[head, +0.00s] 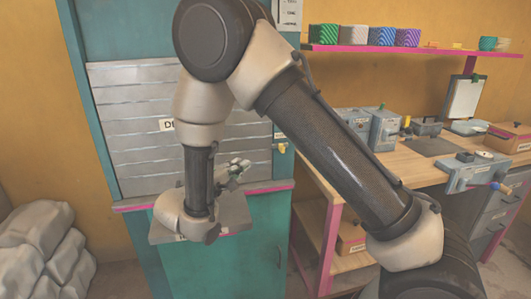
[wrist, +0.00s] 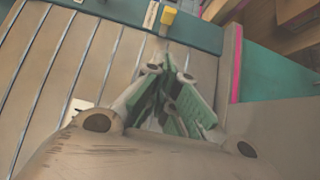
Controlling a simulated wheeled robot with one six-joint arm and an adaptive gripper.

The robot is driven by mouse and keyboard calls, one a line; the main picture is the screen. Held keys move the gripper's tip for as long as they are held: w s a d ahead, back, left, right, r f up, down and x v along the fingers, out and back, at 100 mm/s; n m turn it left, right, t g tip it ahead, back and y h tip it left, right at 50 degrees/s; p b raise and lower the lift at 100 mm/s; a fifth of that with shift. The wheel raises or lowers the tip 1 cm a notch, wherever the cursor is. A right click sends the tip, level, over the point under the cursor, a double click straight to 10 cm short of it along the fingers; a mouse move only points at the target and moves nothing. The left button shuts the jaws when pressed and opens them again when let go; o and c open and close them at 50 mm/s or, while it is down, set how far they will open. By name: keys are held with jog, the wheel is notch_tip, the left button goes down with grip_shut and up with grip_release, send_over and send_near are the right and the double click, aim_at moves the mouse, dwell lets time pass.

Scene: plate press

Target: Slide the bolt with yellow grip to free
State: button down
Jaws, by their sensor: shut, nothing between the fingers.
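The bolt's yellow grip (head: 281,148) shows in the head view at the right edge of the teal press cabinet, beside the slatted grey shutter. In the wrist view the yellow grip (wrist: 169,16) is near the top edge, beyond my fingertips and apart from them. My gripper (head: 240,166) is in front of the shutter, left of the grip and a little lower in the head view. In the wrist view my gripper (wrist: 172,78) has its green-padded fingers together and holds nothing. The bolt's shaft cannot be made out.
The grey slatted shutter (head: 130,105) fills the cabinet front above a pink-edged ledge (head: 133,207). A grey plate lies at the ledge under my wrist. A wooden workbench (head: 415,170) with several devices stands to the right. Grey sacks (head: 40,245) lie at the lower left.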

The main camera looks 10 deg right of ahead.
jog(key=shift+d, duration=0.1)
dwell(0.3)
send_near(276, 147)
jog(key=w, duration=0.4)
jog(key=shift+w+d+r, duration=0.1)
jog(key=shift+w+d, duration=0.05)
jog(key=shift+d, duration=1.85)
